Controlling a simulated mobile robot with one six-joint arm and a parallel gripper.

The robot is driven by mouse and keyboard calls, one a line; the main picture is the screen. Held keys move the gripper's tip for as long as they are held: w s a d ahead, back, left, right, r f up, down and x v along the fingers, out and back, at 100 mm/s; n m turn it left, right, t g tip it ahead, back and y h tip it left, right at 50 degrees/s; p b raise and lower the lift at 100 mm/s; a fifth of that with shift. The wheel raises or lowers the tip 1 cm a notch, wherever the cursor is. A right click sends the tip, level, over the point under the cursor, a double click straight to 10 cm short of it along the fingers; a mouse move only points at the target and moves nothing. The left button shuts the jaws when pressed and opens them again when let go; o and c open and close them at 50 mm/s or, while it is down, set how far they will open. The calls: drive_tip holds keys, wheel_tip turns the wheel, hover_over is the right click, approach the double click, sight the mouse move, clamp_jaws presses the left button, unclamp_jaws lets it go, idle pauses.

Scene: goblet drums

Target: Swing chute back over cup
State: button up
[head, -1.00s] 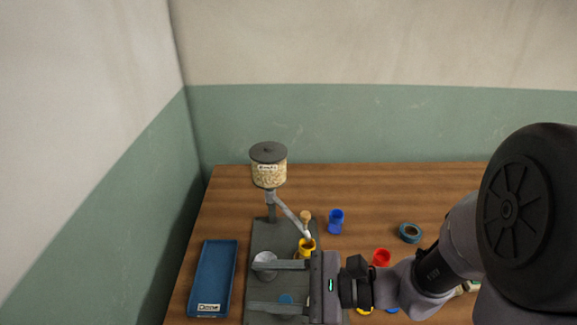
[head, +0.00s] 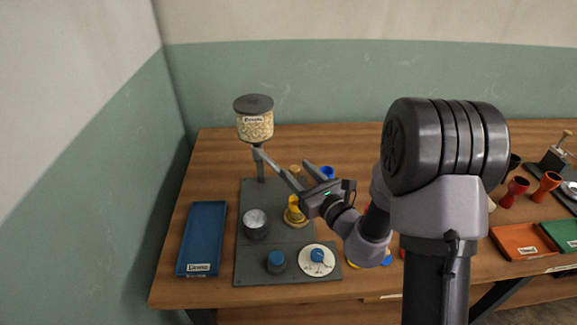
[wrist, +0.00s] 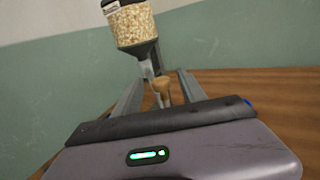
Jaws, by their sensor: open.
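The clear hopper (head: 255,128) of pale grains, with a dark lid, stands on a post at the back of a grey board (head: 250,268). In the wrist view the hopper (wrist: 135,25) is at the top, with a grey spout below it. A wooden knob (head: 295,169) shows behind my gripper; in the wrist view the knob (wrist: 163,88) stands between the two fingers, with space on both sides. A yellow cup (head: 292,212) sits on the board below my gripper. My gripper (head: 282,158) is open and empty, pointing back and left.
A metal cup (head: 256,220), a blue knob (head: 276,260) and a white dial (head: 318,262) are on the board. A blue tray (head: 202,236) lies left. A blue cup (head: 328,172) stands close behind my gripper. Red cups (head: 516,192) and trays are at right.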

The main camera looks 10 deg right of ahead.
sight(277, 171)
drive_tip(key=x, duration=0.5)
drive_tip(key=shift+w+b, duration=0.1)
drive_tip(key=shift+b, duration=0.2)
clamp_jaws()
drive_tip(key=shift+f, duration=0.1)
idle(0.9)
